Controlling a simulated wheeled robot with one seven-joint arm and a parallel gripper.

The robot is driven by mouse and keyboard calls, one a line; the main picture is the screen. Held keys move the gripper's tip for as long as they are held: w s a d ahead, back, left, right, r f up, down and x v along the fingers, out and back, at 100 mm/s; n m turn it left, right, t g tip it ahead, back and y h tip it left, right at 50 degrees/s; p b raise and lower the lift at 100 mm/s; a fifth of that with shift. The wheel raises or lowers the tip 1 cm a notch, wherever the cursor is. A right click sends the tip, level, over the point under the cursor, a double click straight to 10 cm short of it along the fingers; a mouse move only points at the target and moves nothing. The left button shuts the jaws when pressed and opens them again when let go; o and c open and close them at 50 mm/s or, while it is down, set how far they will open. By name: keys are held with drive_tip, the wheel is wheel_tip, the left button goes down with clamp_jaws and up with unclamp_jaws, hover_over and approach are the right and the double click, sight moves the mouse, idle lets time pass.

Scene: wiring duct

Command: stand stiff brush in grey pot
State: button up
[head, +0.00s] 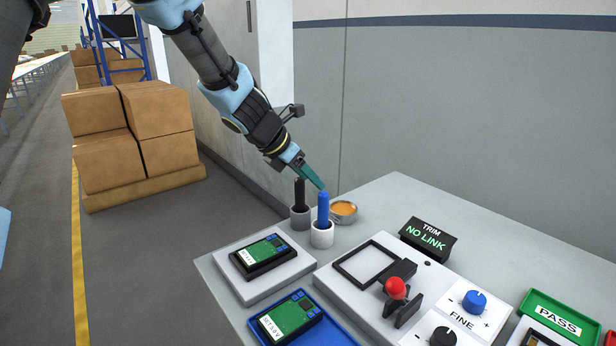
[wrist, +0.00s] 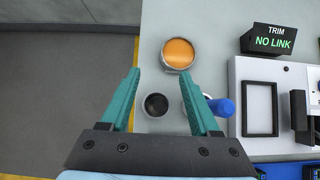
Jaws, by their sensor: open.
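A black-handled brush (head: 299,194) stands upright in the grey pot (head: 300,219) at the back left of the table. A blue-handled brush (head: 323,207) stands in the white pot (head: 322,237) just in front and to the right; its handle also shows in the wrist view (wrist: 222,107). I cannot tell from the handles which brush is stiff; the bristles are hidden. My gripper (head: 312,176) is open and empty, tilted down above the pots. In the wrist view, the dark round top of the grey pot (wrist: 156,104) lies between my fingers (wrist: 160,76).
A metal dish of orange material (head: 343,209) stands behind the pots. A circuit board on a white pad (head: 241,282), a blue tray (head: 288,326) and a white fixture with a red-knobbed lever (head: 396,288) lie in front. A "NO LINK" display (head: 427,240) stands right.

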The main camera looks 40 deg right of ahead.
drive_tip(key=v, duration=1)
drive_tip(key=shift+a+r, duration=0.25)
drive_tip(key=shift+a, duration=0.05)
drive_tip(key=w+a+f+m+t+y, duration=0.1)
drive_tip(key=w+a+f+m, duration=0.15)
drive_tip(key=a, duration=0.45)
drive_tip(key=w+a+f+m+y, duration=0.1)
drive_tip(key=w+a+m, duration=0.15)
drive_tip(key=a, duration=0.45)
drive_tip(key=w+a+f+m+t+y, duration=0.1)
drive_tip(key=w+a+f+m, duration=0.15)
drive_tip(key=a, duration=0.45)
drive_tip(key=s+a+f+m+y, duration=0.2)
drive_tip(key=a+m, duration=0.3)
drive_tip(key=a, duration=0.6)
drive_tip(key=s+a+f+m+y, duration=0.1)
drive_tip(key=a+m, duration=0.4)
drive_tip(key=a, duration=0.7)
drive_tip(key=shift+s+a+f+y, duration=0.2)
drive_tip(key=shift+s+f+y, duration=0.2)
drive_tip(key=shift+f+y, duration=0.4)
drive_tip(key=shift+m, duration=0.25)
